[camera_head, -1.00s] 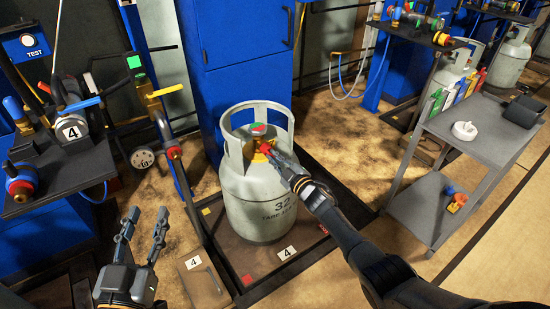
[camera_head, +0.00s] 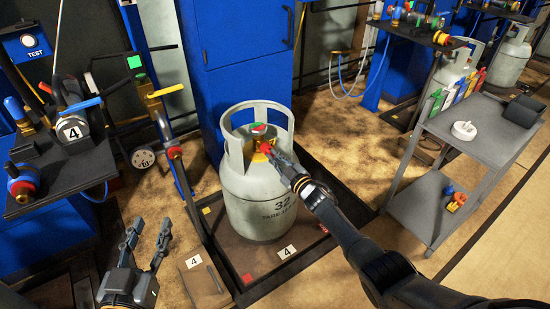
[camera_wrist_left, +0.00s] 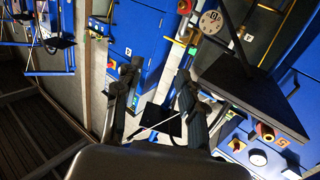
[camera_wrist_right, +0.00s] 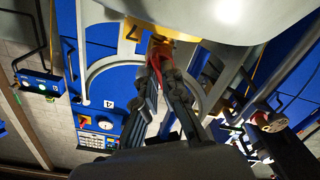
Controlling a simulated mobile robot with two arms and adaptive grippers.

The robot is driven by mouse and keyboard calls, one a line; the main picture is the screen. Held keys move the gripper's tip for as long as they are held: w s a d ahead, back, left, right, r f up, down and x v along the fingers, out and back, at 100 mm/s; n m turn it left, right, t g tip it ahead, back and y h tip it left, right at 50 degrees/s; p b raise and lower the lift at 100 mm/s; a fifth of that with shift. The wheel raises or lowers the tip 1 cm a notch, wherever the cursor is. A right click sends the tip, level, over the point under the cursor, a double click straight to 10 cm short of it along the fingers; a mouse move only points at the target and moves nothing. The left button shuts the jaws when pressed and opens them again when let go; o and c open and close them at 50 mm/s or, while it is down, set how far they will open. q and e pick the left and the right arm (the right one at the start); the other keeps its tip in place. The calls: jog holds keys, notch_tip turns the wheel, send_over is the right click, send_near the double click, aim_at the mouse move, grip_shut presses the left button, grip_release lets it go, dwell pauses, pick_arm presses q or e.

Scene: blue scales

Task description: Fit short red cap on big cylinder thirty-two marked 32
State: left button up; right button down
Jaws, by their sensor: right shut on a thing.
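The big grey cylinder (camera_head: 262,190) marked 32 stands upright on a dark platform in the head view. My right gripper (camera_head: 268,152) reaches through the opening of its collar and is shut on the short red cap (camera_head: 265,147). The cap is at the yellow valve (camera_head: 258,158); whether it is seated is hidden by the fingers. In the right wrist view the fingers (camera_wrist_right: 160,68) close around red, right by the yellow part (camera_wrist_right: 165,32) of the cylinder. My left gripper (camera_head: 145,238) is open and empty, low at the left, away from the cylinder.
The platform (camera_head: 325,250) has dark raised edges and a number 4 tag. A blue cabinet (camera_head: 240,60) stands behind the cylinder. A black bench (camera_head: 60,175) with fittings is at left. A grey trolley (camera_head: 480,130) stands at right, with clear floor before it.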

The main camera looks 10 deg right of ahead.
jog(key=shift+f, duration=0.1)
jog(key=shift+s+m, duration=0.1)
jog(key=shift+m, duration=1)
pick_arm(q)
jog(key=shift+s+a+f+g, duration=0.15)
jog(key=shift+f+g, duration=0.15)
jog(key=shift+f, duration=0.2)
jog(key=shift+w+a+f+g, duration=0.15)
jog(key=shift+f+g, duration=0.15)
jog(key=shift+f, duration=0.15)
jog(key=shift+s+f, duration=0.1)
jog(key=shift+s, duration=0.05)
pick_arm(e)
jog(key=c, duration=1.4)
grip_release()
jog(key=shift+o, duration=0.2)
pick_arm(q)
jog(key=shift+d, duration=0.15)
